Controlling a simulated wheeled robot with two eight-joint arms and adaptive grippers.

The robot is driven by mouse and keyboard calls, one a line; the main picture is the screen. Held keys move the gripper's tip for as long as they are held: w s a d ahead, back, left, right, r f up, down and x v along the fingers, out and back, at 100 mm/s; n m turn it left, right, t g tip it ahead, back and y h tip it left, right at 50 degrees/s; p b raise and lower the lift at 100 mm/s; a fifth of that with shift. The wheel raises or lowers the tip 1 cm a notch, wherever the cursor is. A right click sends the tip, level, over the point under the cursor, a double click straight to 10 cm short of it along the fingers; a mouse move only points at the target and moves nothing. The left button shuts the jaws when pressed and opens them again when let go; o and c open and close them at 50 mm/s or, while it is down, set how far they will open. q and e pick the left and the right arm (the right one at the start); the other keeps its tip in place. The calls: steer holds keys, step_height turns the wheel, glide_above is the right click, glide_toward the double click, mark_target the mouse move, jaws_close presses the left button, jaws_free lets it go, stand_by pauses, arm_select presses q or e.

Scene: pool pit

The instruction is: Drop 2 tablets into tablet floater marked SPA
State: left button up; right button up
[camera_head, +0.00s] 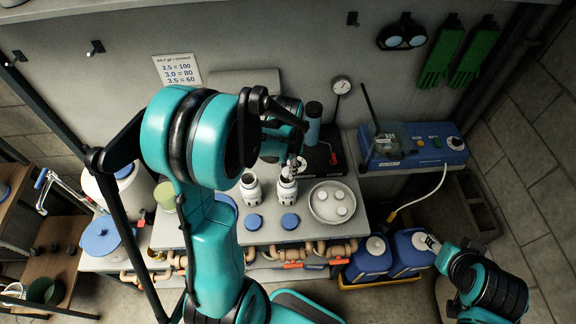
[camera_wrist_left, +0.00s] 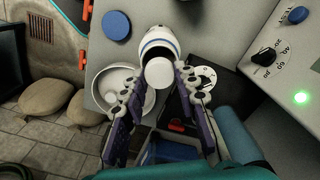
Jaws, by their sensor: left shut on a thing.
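Two white floaters stand open on the bench in the head view, a left one (camera_head: 250,188) and a right one (camera_head: 286,191). Their dark lettering is too small to read surely. My left gripper (camera_head: 293,167) is over the right floater. In the left wrist view, my left gripper (camera_wrist_left: 160,80) is shut on a white tablet (camera_wrist_left: 159,73), in line with the mouth of a floater (camera_wrist_left: 158,40). I cannot tell the height gap. A round dish (camera_head: 317,213) holds white tablets (camera_head: 341,211). My right gripper (camera_head: 447,250) is at lower right; its jaws are unclear.
Two blue lids (camera_head: 253,222) (camera_head: 290,221) lie before the floaters. A blue control box (camera_head: 415,145) is at right, and a dark test device (camera_head: 325,155) with a blue bottle (camera_head: 313,125) stands behind. Blue jugs (camera_head: 408,250) and pipes (camera_head: 300,250) are below the bench edge.

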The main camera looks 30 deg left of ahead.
arm_select(q)
steer(key=shift+f+b, duration=0.3)
steer(key=shift+f, duration=0.45)
steer(key=o, duration=1)
steer(key=shift+r, duration=0.15)
step_height(320, 180, up, 6)
steer(key=p, duration=0.4)
